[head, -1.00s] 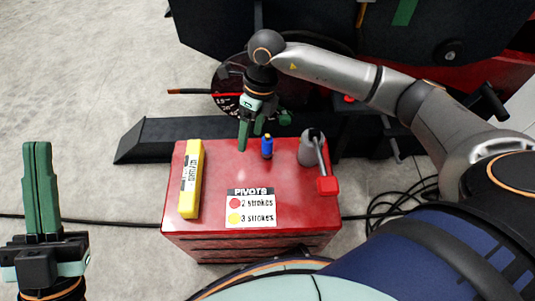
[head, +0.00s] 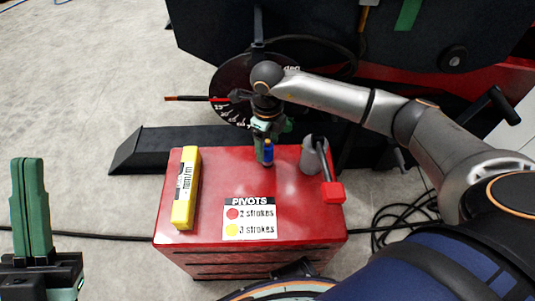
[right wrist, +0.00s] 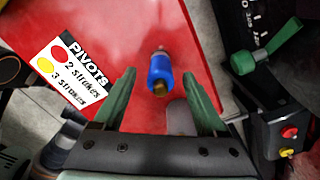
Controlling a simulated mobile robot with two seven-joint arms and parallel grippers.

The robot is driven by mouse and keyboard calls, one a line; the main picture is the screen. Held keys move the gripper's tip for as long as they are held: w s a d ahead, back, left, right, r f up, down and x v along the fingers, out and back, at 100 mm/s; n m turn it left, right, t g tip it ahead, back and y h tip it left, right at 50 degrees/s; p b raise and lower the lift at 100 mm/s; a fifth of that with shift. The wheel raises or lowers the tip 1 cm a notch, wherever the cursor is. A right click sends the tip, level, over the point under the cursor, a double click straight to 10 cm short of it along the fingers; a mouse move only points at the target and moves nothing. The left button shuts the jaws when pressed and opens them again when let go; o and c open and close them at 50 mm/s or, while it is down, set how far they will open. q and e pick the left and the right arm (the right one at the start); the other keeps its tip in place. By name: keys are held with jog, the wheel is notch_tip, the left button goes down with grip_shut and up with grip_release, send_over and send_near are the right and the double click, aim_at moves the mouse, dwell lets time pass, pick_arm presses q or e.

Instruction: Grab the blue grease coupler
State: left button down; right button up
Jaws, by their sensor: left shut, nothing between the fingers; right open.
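The blue grease coupler (head: 268,152) stands upright on the red cabinet top, near its back edge. My left gripper (head: 28,162) is shut and empty, at the far left, away from the cabinet.
On the red cabinet (head: 290,190) are a yellow level (head: 186,190) at left, a pivots card (head: 250,218) in front, and a grey cylinder with a red-ended handle (head: 312,156) close right of the coupler. A dial with a red pointer (head: 235,95) stands behind.

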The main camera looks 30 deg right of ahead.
aim_at(267, 145)
notch_tip(267, 145, down, 3)
jog(key=shift+w+f+b, duration=0.1)
jog(key=shift+b, duration=0.3)
grip_shut()
dwell(0.4)
